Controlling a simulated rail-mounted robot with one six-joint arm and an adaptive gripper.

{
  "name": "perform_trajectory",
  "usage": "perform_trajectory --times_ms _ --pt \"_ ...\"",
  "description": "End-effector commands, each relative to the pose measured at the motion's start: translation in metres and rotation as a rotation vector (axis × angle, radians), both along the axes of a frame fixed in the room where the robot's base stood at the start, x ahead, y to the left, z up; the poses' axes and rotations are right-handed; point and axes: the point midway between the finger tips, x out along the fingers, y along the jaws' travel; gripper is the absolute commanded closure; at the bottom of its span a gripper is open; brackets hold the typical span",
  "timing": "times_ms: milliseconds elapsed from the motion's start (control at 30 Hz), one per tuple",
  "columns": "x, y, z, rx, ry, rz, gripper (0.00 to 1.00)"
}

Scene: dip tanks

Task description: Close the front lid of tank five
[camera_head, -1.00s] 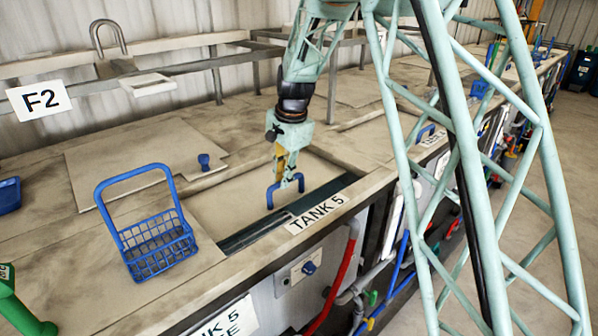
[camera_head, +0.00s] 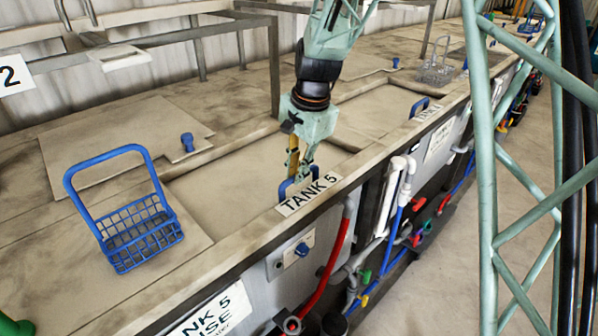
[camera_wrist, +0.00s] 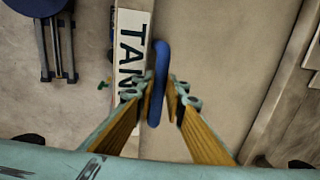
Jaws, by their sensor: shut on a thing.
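The front lid of tank five (camera_head: 235,190) is a flat, dusty beige panel in the tank top, behind the TANK 5 label (camera_head: 307,194). My gripper (camera_head: 300,174) is on the handle. In the wrist view, the handle (camera_wrist: 158,70) runs between the two yellow-brown fingers of my gripper (camera_wrist: 165,108), which are shut on it. In that view, the lid reaches the label strip and I see no dark opening between them.
A blue wire basket (camera_head: 138,235) stands on the tank top left of the lid. A back panel with a blue knob (camera_head: 187,142) lies behind. Red pipe (camera_head: 333,262) and other pipes run down the tank front.

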Motion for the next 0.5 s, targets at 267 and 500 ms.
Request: perform_trajectory --times_ms 267,500 --pt "-0.0037 -0.0031 -0.0018 -0.004 0.009 0.001 0.79" --pt "-0.0024 -0.0020 -0.0012 -0.003 0.006 0.001 0.75"
